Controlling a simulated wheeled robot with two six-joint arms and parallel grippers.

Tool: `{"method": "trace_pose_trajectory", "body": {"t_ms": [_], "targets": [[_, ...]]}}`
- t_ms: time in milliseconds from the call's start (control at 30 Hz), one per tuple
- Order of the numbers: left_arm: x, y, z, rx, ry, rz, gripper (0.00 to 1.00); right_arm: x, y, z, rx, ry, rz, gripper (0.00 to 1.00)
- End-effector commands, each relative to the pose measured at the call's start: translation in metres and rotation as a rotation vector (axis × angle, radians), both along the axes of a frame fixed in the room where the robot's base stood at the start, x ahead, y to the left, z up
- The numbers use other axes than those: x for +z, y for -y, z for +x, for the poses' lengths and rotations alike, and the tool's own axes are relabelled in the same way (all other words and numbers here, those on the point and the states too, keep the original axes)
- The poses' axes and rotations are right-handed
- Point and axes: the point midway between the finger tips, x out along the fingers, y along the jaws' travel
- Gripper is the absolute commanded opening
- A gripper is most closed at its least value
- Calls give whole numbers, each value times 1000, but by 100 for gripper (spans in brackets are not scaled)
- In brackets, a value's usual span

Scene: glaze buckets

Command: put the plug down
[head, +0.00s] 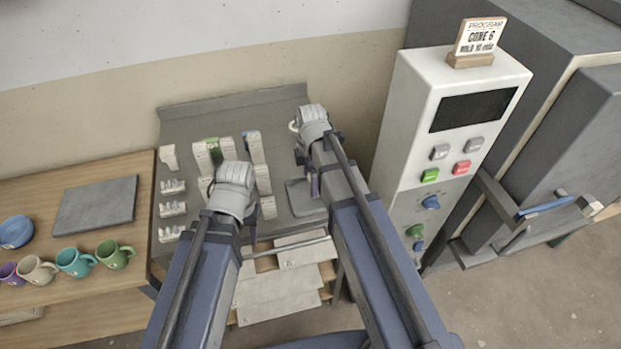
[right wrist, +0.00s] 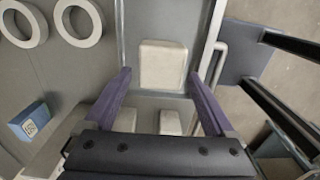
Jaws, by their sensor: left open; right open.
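I cannot tell for certain which thing is the plug. In the right wrist view a cream block (right wrist: 163,66) with rounded corners lies on a grey surface, just beyond my right gripper (right wrist: 160,82). The gripper's two purple fingers stand wide apart and hold nothing. In the head view my right gripper (head: 306,172) is at the right part of the grey worktop (head: 230,110), its tips partly hidden by my wrist. My left gripper (head: 228,196) is open over the worktop's middle, mostly hidden behind its own wrist.
Pale notched pieces (head: 172,208) stand in rows on the worktop. White rings (right wrist: 78,20) and a blue labelled block (right wrist: 34,121) lie left in the right wrist view. A white control box (head: 455,120) stands right. Several mugs (head: 75,262) stand on a wooden table at left.

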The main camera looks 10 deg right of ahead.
Motion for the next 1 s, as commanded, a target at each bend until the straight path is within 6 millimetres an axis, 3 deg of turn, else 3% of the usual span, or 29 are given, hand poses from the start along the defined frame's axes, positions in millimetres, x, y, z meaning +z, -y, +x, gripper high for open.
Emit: {"method": "trace_pose_trajectory", "body": {"t_ms": [33,533,867,1000], "targets": [[14,0,0,0,0,0,50,14,0,0,0,0,0,90],[88,0,0,10,0,-2,50,88,0,0,0,0,0,90],[98,0,0,14,1,-2,50,98,0,-1,-3,0,0,90],[97,0,0,14,1,-2,50,97,-11,-15,-99,-4,-8,90]]}}
